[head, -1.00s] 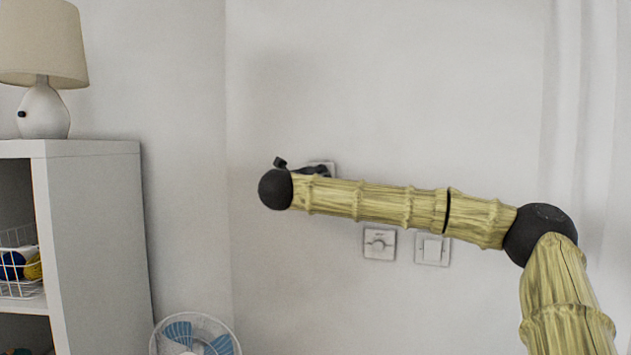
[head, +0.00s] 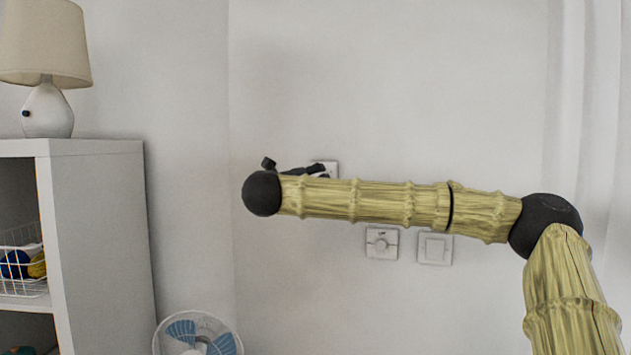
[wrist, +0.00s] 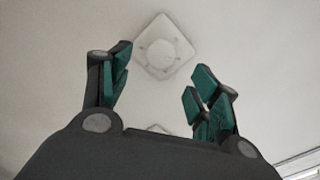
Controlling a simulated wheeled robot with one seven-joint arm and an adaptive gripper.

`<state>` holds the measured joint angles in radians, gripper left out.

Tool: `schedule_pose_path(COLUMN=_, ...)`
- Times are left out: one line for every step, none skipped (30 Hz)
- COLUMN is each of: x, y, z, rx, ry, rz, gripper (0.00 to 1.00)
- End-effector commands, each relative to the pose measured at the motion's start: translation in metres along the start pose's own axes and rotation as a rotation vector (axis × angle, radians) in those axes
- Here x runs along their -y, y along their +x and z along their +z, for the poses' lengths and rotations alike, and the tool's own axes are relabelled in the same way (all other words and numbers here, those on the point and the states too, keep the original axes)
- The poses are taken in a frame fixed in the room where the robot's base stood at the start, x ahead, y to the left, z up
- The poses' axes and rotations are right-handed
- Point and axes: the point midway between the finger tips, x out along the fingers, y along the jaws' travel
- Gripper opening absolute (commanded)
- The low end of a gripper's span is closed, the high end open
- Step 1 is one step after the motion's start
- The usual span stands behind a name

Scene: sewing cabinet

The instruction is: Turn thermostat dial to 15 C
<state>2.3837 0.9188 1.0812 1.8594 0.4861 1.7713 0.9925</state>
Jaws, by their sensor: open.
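A square white wall plate with a round dial (wrist: 163,46) and small marks around it shows in the wrist view, turned like a diamond. It lies ahead of my gripper (wrist: 165,65), between and beyond the fingertips. My gripper is open and empty, its dark green finger pads well apart, and I see no contact with the dial. In the head view, a white plate (head: 331,167) on the wall is partly hidden behind my gripper (head: 317,170) and forearm. The dial's setting is too small to read.
Lower on the wall are a plate with a round knob (head: 381,242) and a flat switch (head: 435,248). A white shelf unit (head: 100,240) with a lamp (head: 46,80) stands at left. A fan (head: 198,335) is at the bottom. The wall above is clear.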

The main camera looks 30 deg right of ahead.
Motion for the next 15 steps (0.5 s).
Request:
schedule_pose_path(x=0.0, y=-0.009, z=0.001, rx=0.003, ry=0.0, rz=0.002, gripper=0.62)
schedule_pose_path(x=0.0, y=-0.015, z=0.001, rx=0.003, ry=0.0, rz=0.002, gripper=0.62)
schedule_pose_path(x=0.0, y=-0.021, z=0.001, rx=0.002, ry=0.001, rz=0.0, gripper=0.62)
schedule_pose_path(x=0.0, y=-0.025, z=0.001, rx=0.002, ry=0.001, rz=0.0, gripper=0.62)
schedule_pose_path(x=0.0, y=-0.029, z=0.001, rx=0.003, ry=0.001, rz=0.001, gripper=0.62)
schedule_pose_path(x=0.0, y=-0.034, z=0.001, rx=0.002, ry=0.001, rz=0.001, gripper=0.62)
schedule_pose_path(x=0.0, y=-0.037, z=0.001, rx=0.001, ry=0.0, rz=0.001, gripper=0.62)
schedule_pose_path(x=-0.001, y=-0.04, z=0.001, rx=0.001, ry=0.0, rz=0.001, gripper=0.62)
schedule_pose_path(x=-0.001, y=-0.043, z=0.0, rx=0.001, ry=0.0, rz=0.001, gripper=0.62)
schedule_pose_path(x=-0.001, y=-0.045, z=0.0, rx=0.001, ry=0.0, rz=0.001, gripper=0.62)
schedule_pose_path(x=-0.001, y=-0.047, z=0.0, rx=0.001, ry=0.0, rz=0.001, gripper=0.62)
schedule_pose_path(x=0.0, y=-0.049, z=0.0, rx=0.001, ry=0.0, rz=0.0, gripper=0.62)
schedule_pose_path(x=0.0, y=-0.05, z=0.0, rx=0.001, ry=0.0, rz=0.0, gripper=0.62)
schedule_pose_path(x=0.0, y=-0.05, z=0.0, rx=0.0, ry=0.0, rz=0.0, gripper=0.62)
schedule_pose_path(x=0.0, y=-0.051, z=0.0, rx=0.0, ry=0.0, rz=0.0, gripper=0.62)
